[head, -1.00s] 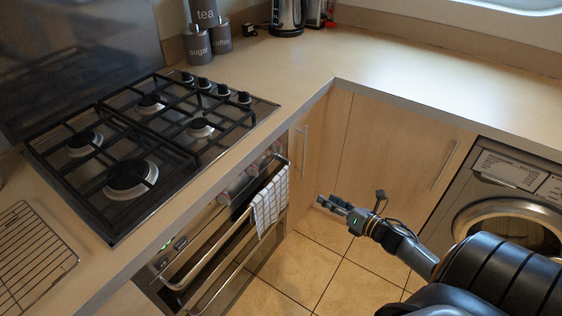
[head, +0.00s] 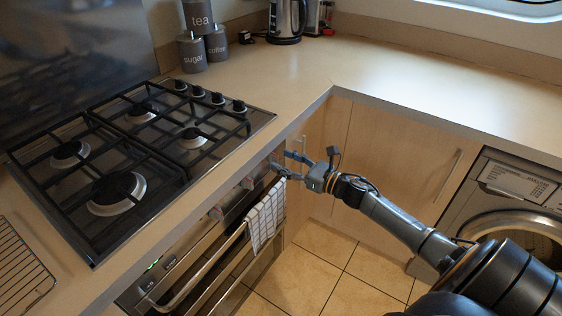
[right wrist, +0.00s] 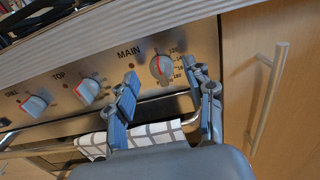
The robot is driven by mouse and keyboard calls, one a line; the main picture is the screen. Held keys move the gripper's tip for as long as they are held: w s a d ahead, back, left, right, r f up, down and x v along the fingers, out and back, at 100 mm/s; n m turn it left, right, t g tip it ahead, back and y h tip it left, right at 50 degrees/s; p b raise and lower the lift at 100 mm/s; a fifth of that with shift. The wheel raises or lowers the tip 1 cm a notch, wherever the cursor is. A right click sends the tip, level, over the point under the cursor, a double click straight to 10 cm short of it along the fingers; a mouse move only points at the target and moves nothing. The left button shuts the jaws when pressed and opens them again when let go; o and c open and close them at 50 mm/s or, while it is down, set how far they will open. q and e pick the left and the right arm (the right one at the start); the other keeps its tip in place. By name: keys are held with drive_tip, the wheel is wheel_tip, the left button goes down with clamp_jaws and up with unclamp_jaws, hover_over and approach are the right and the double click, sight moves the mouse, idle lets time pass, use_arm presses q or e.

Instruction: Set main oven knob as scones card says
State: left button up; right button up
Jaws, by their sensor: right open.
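The main oven knob (right wrist: 161,67) is grey with a red mark, under the label "MAIN" in the right wrist view. Temperature numbers run down its right side; I cannot tell the exact setting. My right gripper (right wrist: 163,84) is open, with one finger to the left and one to the right of this knob, and does not appear closed on it. In the head view my right gripper (head: 287,163) is at the right end of the oven's control panel and hides most of the main knob. No scones card can be made out. My left gripper is out of view.
The top oven knob (right wrist: 86,91) and another knob (right wrist: 35,105) are to the left on the panel. A checked towel (head: 266,215) hangs on the oven handle (head: 190,280) just below. A cupboard handle (right wrist: 268,103) stands out on the right. The gas hob (head: 135,160) is above.

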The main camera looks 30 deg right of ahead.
drive_tip(key=shift+x, duration=0.9)
drive_tip(key=shift+c, duration=0.2)
clamp_jaws()
